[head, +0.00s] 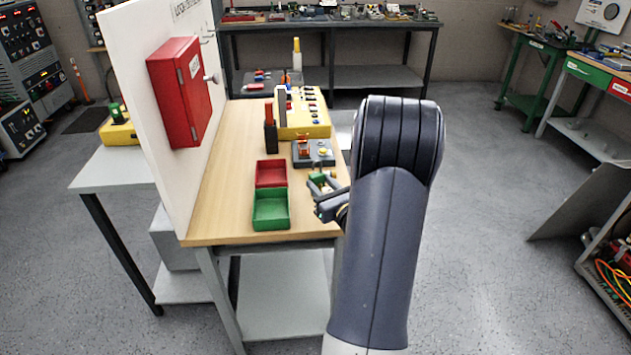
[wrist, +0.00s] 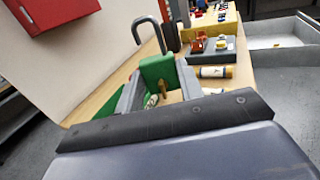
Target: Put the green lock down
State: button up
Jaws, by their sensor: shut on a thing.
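My gripper (head: 325,186) is over the front right part of the wooden table. Its grey jaws (wrist: 162,92) are shut on the green lock (wrist: 157,69), which has a grey hooked shackle standing up. The lock also shows as a small green patch in the head view (head: 319,178). A green tray (head: 271,225) lies to the left of the gripper, and a red tray (head: 271,185) sits directly behind it. Both trays look empty in the head view. The lower end of the lock is hidden by the jaws and wrist.
A grey block with orange and yellow parts (head: 303,161) stands behind the gripper, with a yellow box (head: 311,128) beyond. A dark upright piece (head: 270,138) is left of them. A red cabinet (head: 183,92) hangs on the white panel (head: 130,70). Bare table lies left of the trays.

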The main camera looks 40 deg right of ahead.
jog(key=shift+s+d+f, duration=0.1)
jog(key=shift+s+d, duration=0.15)
jog(key=shift+d, duration=0.2)
jog(key=shift+f, duration=4.85)
jog(key=shift+f, duration=0.1)
jog(key=shift+f, duration=0.15)
jog(key=o, duration=1.1)
